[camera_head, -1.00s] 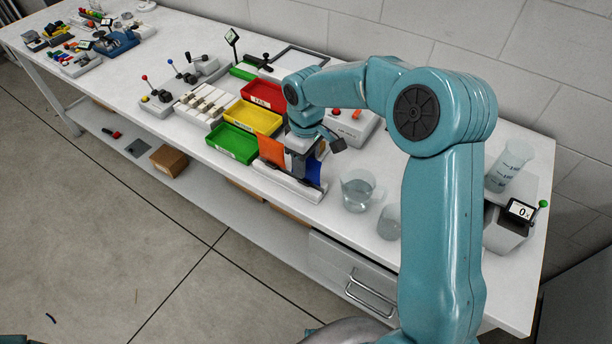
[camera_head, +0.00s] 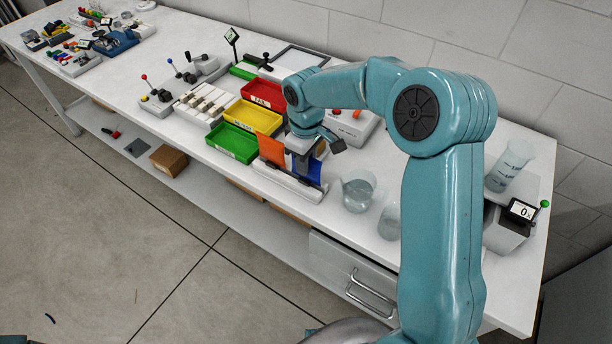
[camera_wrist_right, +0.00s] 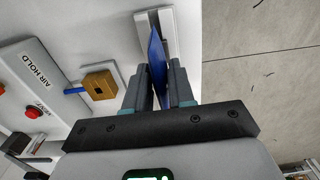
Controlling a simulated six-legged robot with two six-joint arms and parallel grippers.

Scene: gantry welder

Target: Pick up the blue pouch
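The blue pouch (camera_head: 313,171) stands upright in a white slotted rack (camera_head: 290,182) near the front edge of the bench, beside an orange pouch (camera_head: 271,150). My right gripper (camera_head: 304,166) is over the rack at the blue pouch. In the right wrist view the blue pouch (camera_wrist_right: 157,58) lies edge-on between the two fingers of my right gripper (camera_wrist_right: 161,75). The fingers stand apart, with a gap visible beside the thin pouch. The pouch's lower part is hidden in the rack. My left gripper does not show.
Green (camera_head: 231,142), yellow (camera_head: 253,118) and red (camera_head: 264,95) trays are left of and behind the rack. A glass beaker (camera_head: 358,190) stands close to its right. A box with red buttons (camera_head: 352,124) is behind. A wall runs along the back.

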